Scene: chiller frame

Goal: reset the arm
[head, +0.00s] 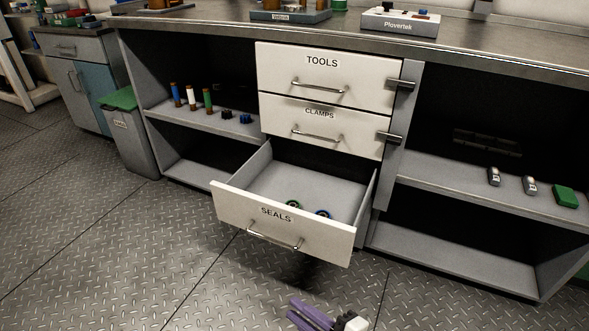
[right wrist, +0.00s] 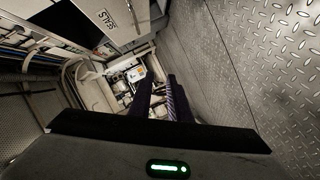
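My right gripper (head: 293,308) shows at the bottom of the head view, low over the floor in front of the open SEALS drawer (head: 285,226). It is apart from the drawer. In the right wrist view its two dark purple fingers (right wrist: 158,82) stand apart with nothing between them, so it is open and empty. The SEALS drawer front also shows at the top left of that view (right wrist: 107,20). My left gripper is in neither view.
The TOOLS drawer (head: 325,76) and CLAMPS drawer (head: 320,127) above are shut. A grey bin (head: 130,140) stands at left. The patterned metal floor (head: 130,255) is clear in front.

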